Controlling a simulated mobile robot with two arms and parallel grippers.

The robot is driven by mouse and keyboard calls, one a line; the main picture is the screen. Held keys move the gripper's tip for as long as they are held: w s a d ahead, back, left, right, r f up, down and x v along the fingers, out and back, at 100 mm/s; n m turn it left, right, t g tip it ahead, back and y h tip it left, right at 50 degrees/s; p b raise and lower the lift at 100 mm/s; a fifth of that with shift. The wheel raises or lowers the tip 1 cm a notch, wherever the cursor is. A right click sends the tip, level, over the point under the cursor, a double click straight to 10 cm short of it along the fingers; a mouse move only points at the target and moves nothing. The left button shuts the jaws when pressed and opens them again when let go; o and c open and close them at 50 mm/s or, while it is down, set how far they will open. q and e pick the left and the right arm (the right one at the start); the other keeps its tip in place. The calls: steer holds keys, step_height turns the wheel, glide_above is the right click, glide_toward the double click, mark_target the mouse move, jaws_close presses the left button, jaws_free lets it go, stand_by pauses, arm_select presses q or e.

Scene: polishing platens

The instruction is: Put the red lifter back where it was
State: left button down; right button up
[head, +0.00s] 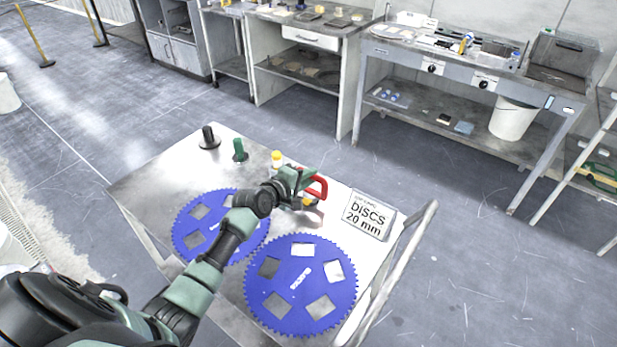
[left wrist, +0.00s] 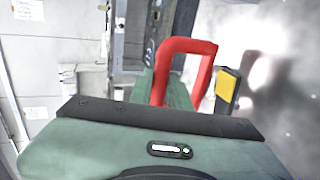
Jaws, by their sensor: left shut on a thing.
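The red lifter (head: 318,186) is a red loop-shaped handle. My left gripper (head: 301,185) is shut on it over the cart top, between the sign and the yellow-topped item. In the left wrist view the red lifter (left wrist: 205,50) rises beyond the green gripper body, which hides its lower part. I cannot tell from these views whether its underside touches the cart. My right gripper is not in view.
Two blue toothed discs, one left (head: 190,236) and one right (head: 335,299), lie on the metal cart (head: 150,182). Black (head: 208,138), green (head: 239,151) and yellow-topped (head: 277,158) items stand along its far edge. A "DISCS 20 mm" sign (head: 366,215) stands right. Workbenches (head: 345,75) stand beyond open floor.

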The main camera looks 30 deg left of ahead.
arm_select(q)
steer(key=shift+r, duration=0.3)
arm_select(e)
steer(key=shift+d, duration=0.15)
arm_select(q)
steer(key=shift+f, duration=0.1)
steer(key=c, duration=1.3)
jaws_free()
steer(key=shift+f, duration=0.2)
steer(key=shift+s, duration=0.1)
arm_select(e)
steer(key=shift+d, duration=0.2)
arm_select(q)
steer(key=shift+r, duration=0.1)
steer(key=v, duration=1.2)
steer(key=shift+d, duration=0.1)
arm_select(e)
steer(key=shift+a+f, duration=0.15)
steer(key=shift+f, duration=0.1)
